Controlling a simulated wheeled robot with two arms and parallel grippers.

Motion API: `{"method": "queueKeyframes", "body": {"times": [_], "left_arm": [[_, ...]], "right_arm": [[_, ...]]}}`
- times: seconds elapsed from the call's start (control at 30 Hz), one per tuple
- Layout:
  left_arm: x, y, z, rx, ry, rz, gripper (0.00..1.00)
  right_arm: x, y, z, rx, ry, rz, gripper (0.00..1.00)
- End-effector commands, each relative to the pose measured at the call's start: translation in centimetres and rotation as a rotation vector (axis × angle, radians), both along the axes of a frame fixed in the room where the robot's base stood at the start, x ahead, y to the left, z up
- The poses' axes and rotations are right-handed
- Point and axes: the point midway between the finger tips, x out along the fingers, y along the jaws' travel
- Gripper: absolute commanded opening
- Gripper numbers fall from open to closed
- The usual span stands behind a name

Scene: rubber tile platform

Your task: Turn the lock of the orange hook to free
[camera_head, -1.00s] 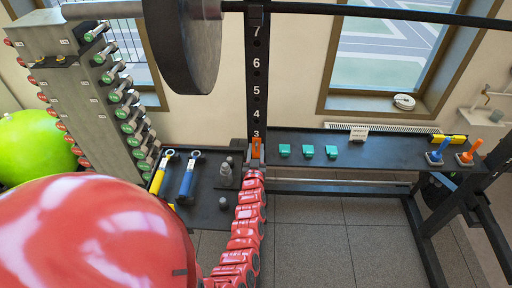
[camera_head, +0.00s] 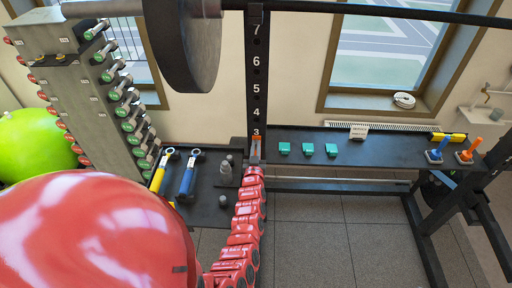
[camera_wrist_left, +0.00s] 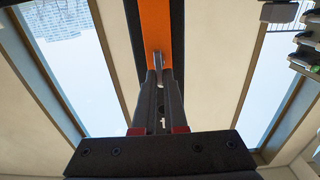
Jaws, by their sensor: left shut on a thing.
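The orange hook (camera_head: 256,138) sits on the black upright post just below the number 3, and only its upper part shows in the head view. In the left wrist view the hook is a long orange plate (camera_wrist_left: 156,25) on the black post. A small metal lock (camera_wrist_left: 157,62) is at the plate's lower end. My left gripper (camera_head: 255,152) is at the hook, at the end of my red arm, and hides its lower part. In the wrist view its fingers (camera_wrist_left: 159,76) are shut on the lock, whose turn angle I cannot tell. My right gripper is not in view.
A barbell with a dark plate (camera_head: 187,45) crosses above. A dark bench (camera_head: 390,152) right of the post carries teal blocks (camera_head: 308,149) and blue (camera_head: 437,151) and orange (camera_head: 469,150) stands. Left, a low table (camera_head: 210,208) holds yellow and blue-handled tools.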

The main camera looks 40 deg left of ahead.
Motion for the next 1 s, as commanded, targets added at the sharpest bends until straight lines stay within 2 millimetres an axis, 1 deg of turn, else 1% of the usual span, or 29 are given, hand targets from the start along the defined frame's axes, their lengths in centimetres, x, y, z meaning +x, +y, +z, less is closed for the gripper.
{"method": "queueKeyframes", "body": {"times": [0.03, 0.17, 0.37, 0.7, 1.0], "left_arm": [[-0.1, -0.1, -0.5, -0.007, 0.005, -0.001, 0.00], [-0.1, -0.1, -0.7, -0.026, -0.005, -0.001, 0.00], [-0.2, 0.0, -1.1, -0.105, -0.054, -0.002, 0.00], [-0.3, 0.2, -1.5, -0.358, -0.207, -0.003, 0.00], [-0.4, 0.4, -1.5, -0.603, -0.356, -0.003, 0.00]], "right_arm": [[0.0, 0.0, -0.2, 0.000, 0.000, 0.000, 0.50], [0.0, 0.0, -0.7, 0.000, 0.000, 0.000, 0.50], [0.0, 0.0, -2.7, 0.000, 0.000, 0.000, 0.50], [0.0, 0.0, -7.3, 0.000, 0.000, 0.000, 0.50], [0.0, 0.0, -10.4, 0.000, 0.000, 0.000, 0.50]]}}
